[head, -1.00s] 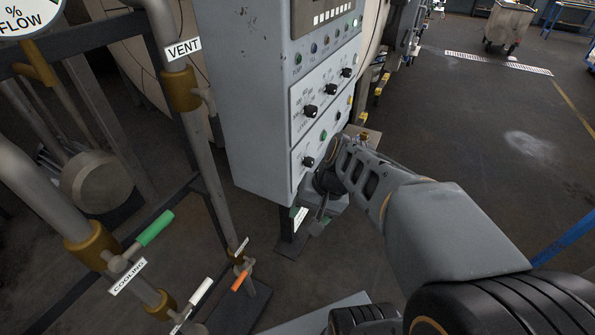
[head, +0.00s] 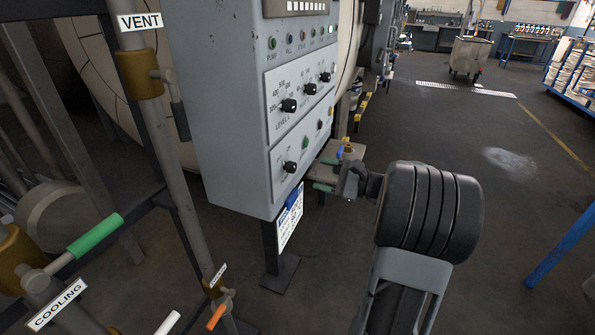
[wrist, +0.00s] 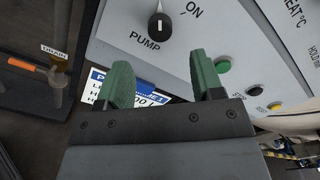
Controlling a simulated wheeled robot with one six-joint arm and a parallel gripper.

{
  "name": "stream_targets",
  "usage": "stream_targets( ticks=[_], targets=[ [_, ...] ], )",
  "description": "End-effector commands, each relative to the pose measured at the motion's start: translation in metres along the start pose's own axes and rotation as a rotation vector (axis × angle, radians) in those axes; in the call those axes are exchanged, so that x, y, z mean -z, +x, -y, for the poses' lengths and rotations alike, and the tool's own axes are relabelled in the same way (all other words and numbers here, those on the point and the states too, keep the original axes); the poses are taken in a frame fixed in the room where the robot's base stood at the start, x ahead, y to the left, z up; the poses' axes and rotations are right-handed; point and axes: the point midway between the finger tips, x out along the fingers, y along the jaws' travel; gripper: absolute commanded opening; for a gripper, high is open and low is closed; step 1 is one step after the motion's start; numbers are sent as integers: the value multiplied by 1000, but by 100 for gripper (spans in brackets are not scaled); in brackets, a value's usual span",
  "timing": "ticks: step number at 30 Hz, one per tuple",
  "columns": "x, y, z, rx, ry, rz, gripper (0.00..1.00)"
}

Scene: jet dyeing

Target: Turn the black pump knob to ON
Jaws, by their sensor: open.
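The black pump knob (wrist: 160,25) sits on a pale panel above the word PUMP in the wrist view, with ON printed to its upper right. Its white mark shows, but I cannot tell its exact setting. In the head view the pump knob (head: 290,167) is the low left knob on the grey control cabinet (head: 228,140). My gripper (wrist: 162,80) is open and empty, its two green fingers apart below the knob in the wrist view and not touching it. In the head view my gripper (head: 326,174) is right of the cabinet's lower edge.
Green (wrist: 223,65) and yellow buttons lie right of the knob in the wrist view. A blue-and-white sign (head: 290,217) hangs below the cabinet. Pipes with a green valve handle (head: 95,235) stand at left.

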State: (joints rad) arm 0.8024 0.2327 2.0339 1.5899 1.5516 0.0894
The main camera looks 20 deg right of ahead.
Motion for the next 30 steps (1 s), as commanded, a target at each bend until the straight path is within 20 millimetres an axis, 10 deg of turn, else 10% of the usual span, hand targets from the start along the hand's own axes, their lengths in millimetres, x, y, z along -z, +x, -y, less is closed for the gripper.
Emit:
stream_targets(
  ticks=[12, 30],
  targets=[
    [0, 66, -1, -4, 0, 1, 61],
    [0, 80, 0, -2, 0, -1, 55]
  ],
)
